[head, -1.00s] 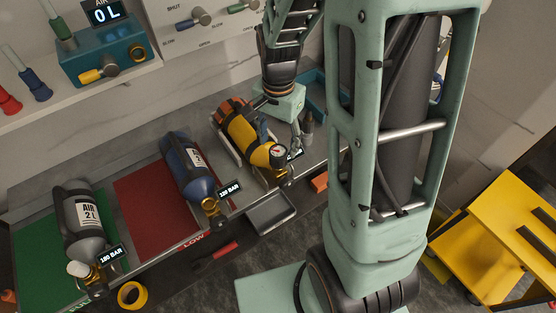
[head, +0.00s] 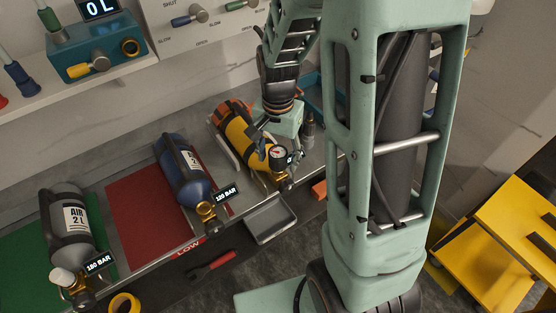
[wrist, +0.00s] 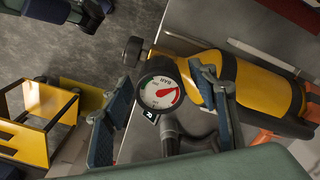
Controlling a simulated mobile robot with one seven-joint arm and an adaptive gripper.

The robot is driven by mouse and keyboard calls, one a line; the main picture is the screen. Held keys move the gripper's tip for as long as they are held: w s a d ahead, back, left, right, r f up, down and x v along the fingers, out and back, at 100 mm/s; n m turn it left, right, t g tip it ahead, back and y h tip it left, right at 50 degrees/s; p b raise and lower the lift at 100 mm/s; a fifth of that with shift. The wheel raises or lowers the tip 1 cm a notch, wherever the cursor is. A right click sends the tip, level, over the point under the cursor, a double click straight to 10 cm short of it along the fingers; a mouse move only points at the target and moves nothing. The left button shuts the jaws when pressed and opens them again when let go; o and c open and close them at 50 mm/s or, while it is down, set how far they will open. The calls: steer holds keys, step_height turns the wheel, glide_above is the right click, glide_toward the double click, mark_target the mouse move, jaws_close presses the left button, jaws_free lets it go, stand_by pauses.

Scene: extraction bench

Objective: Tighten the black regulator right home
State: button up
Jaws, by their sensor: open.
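The black regulator (wrist: 161,66) is a dark body with a round white gauge (wrist: 159,92) on the valve end of a yellow cylinder (wrist: 262,92). In the head view the gauge (head: 278,153) faces up at the front end of the yellow cylinder (head: 241,134). My gripper (wrist: 163,82) is open in the wrist view, one finger on each side of the gauge and regulator. I cannot tell whether either finger touches. A dark round knob (wrist: 135,48) sticks out beyond the gauge. The regulator's threaded joint is hidden.
A blue cylinder (head: 180,168) and a grey cylinder (head: 67,222) lie to the left on the bench. A grey tray (head: 270,219) sits at the front edge, with a red-handled tool (head: 210,265) nearby. A yellow cart (head: 500,235) stands at the right.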

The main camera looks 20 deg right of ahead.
steer(key=n, duration=1.3)
steer(key=shift+c, duration=0.6)
